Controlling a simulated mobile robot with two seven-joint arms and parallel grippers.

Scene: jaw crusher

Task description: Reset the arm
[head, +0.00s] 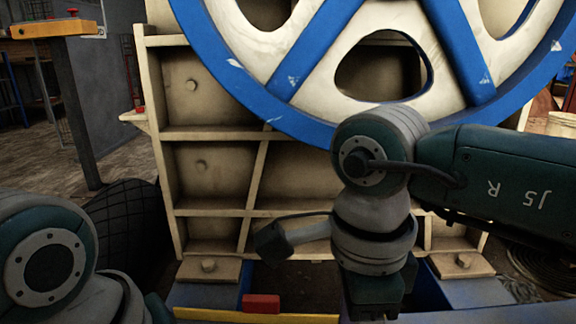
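My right arm (490,175), marked "J5 R", comes in from the right and bends down in front of the crusher (210,170). Its dark gripper (373,296) points down near the bottom edge, above the blue base. The fingertips are not clear, so I cannot tell whether it is open or shut. My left arm (45,265) fills the lower left corner; its gripper is out of the picture. The crusher is a cream ribbed body with a large blue-rimmed flywheel (290,75). My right arm hides part of the rim and body.
A red block (262,303) sits by a yellow edge (230,317) at the bottom middle. Bolted feet (208,266) of the crusher rest on blue beams. A coiled hose (518,285) lies at the lower right.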

